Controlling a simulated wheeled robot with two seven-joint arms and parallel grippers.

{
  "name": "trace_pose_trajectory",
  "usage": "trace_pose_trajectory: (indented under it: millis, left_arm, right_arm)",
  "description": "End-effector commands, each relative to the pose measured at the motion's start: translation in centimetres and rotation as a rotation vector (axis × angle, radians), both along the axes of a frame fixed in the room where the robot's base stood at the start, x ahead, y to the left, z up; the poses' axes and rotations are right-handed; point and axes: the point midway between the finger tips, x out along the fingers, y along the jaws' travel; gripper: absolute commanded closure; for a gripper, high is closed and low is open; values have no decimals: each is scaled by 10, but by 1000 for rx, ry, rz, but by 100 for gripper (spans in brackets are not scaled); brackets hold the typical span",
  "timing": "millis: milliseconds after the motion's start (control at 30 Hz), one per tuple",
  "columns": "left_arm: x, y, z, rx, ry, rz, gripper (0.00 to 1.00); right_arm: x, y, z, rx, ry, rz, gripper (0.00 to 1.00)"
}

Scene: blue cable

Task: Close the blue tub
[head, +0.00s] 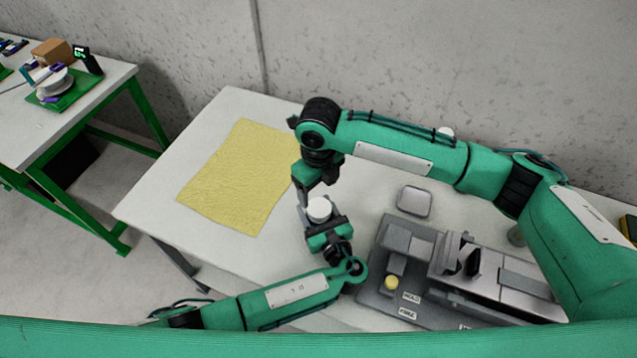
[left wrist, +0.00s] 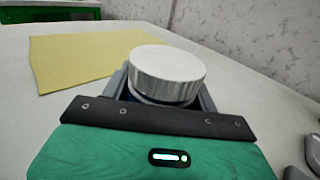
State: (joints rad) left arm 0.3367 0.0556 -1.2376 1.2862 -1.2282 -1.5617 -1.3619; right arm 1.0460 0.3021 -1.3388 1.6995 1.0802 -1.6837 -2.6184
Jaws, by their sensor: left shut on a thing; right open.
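The tub's round white lid (head: 319,209) shows between my two grippers in the head view. In the left wrist view the ridged lid (left wrist: 167,74) sits on top of the tub, and only a sliver of blue (left wrist: 128,95) shows below it. I cannot tell if the lid is tight. My left gripper (head: 321,226) is shut on the tub and holds it roughly upright. My right gripper (head: 313,194) is open and points down just behind and above the lid in the head view. It does not show in the left wrist view.
A yellow cloth (head: 236,178) lies flat on the white table (head: 240,100). A second table (head: 100,90) with assorted items stands at the far left.

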Motion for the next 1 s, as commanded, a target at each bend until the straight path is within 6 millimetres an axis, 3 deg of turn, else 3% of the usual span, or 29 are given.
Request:
trace_pose_trajectory:
  millis: [400,600,867,1000]
  left_arm:
    - [0,0,0,0,1,-1,100]
    - [0,0,0,0,1,-1,100]
    - [0,0,0,0,0,-1,100]
    - [0,0,0,0,0,0,100]
  right_arm:
    - [-1,0,-61,-1,1,-1,28]
    - [0,0,-72,-1,1,-1,28]
    - [0,0,-73,-1,1,-1,28]
    - [0,0,-73,-1,1,-1,53]
